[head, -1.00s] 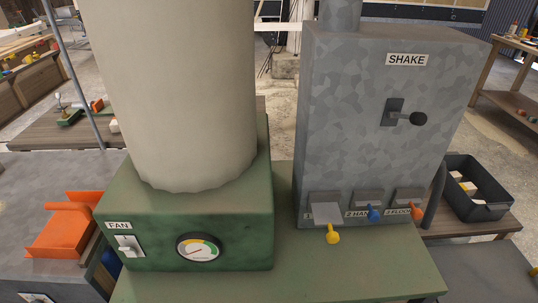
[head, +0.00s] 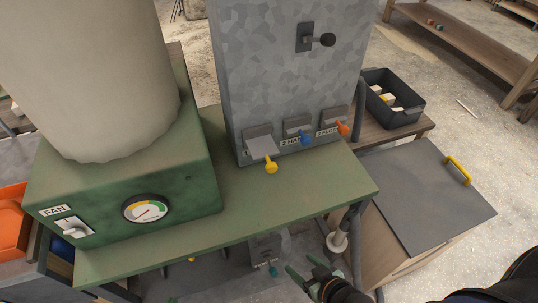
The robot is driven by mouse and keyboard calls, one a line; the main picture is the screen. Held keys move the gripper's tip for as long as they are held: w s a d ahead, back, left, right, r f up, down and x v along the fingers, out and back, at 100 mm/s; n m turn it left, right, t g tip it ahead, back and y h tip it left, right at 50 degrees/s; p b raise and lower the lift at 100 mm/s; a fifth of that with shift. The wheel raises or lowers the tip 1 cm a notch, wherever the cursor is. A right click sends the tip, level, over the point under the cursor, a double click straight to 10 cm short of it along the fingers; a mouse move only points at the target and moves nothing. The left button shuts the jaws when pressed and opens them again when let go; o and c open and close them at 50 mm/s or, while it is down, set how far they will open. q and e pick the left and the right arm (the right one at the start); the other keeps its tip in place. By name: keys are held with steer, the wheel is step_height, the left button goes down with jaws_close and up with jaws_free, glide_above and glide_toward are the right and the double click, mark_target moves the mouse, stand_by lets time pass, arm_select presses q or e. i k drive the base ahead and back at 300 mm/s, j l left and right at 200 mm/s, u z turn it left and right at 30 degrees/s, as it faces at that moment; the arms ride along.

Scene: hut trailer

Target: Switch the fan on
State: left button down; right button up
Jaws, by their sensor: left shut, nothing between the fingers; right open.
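The fan switch (head: 74,229) is a small pale toggle plate on the front of the green fan housing (head: 190,185), under a white FAN label (head: 54,210). Its lever seems to point down, but it is small. A round gauge (head: 146,208) with yellow, green and white bands sits right of it. My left gripper (head: 170,299) shows only in part at the bottom edge, below the housing, shut and empty. My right gripper (head: 304,268) is open and empty, below the green bench's front edge, far right of the switch. Neither touches the switch.
A grey SHAKE cabinet (head: 290,75) with a black-knobbed lever (head: 326,40) and several coloured levers stands on the green bench (head: 260,205). An orange scoop (head: 12,225) lies at left. A black bin (head: 393,98) and a grey-topped cabinet (head: 425,195) are at right.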

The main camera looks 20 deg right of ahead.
mark_target(76, 233)
steer(key=u, duration=1.15)
